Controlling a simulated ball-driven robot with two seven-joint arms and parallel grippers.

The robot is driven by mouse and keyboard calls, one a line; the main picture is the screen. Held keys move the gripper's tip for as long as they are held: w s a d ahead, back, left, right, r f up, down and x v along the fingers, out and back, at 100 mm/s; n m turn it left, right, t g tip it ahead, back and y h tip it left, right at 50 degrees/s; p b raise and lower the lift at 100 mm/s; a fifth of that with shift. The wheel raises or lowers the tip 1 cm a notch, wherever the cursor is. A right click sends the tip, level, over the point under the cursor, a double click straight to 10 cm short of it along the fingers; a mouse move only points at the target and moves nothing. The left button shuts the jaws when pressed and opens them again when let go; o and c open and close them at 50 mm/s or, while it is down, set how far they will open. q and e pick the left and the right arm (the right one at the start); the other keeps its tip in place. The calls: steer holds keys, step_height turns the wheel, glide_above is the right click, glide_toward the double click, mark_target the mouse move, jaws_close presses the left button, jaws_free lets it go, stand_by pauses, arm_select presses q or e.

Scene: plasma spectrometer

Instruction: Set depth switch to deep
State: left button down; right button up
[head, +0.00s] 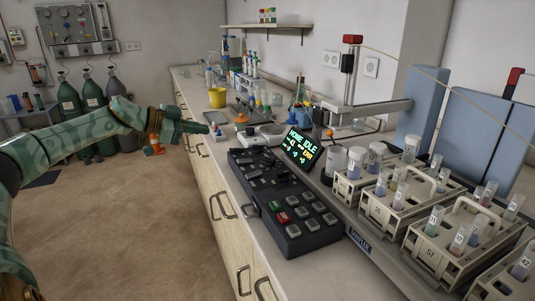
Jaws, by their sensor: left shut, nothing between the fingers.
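A black control box (293,213) lies on the counter in the middle of the head view. Its front part carries a red, a green and several grey buttons. Its rear part has small dark controls (262,171). Their labels are too small to read, so I cannot tell which one is the depth switch or how it is set. A lit display (301,147) behind the box reads HOME and IDLE. My left gripper (206,128) is shut and empty, in the air near the counter's left edge, beyond and left of the box. My right gripper is not in view.
Racks of numbered sample tubes (400,205) stand right of the box on the sampler. A vertical post with an arm (348,85) rises behind the display. A yellow cup (217,98) and bottles stand farther back.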

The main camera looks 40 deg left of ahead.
arm_select(q)
steer(key=n, duration=0.1)
steer(key=d, duration=0.1)
steer(key=d+n+g+h, duration=0.1)
steer(key=shift+s+f+n, duration=0.3)
steer(key=shift+f, duration=0.1)
